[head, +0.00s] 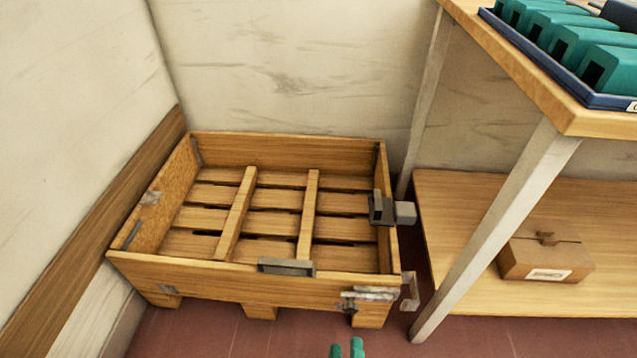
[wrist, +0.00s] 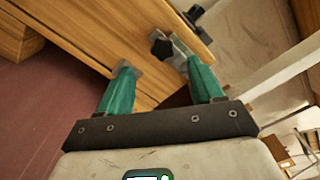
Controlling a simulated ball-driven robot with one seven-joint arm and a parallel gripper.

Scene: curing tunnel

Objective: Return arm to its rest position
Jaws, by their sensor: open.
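Wooden boards (wrist: 95,30) and metal fittings, one with a black knob (wrist: 162,48), show beyond the fingertips. I cannot tell how far they are from the fingers. Most of my arm is out of view.
The pallet crate (head: 200,270) stands on the red floor (head: 240,333) in the wall corner, its slatted inside empty. To the right stands a metal-legged table (head: 590,122) bearing a blue tray (head: 603,100) of green blocks. A cardboard box (head: 545,258) sits on its lower shelf (head: 460,225).

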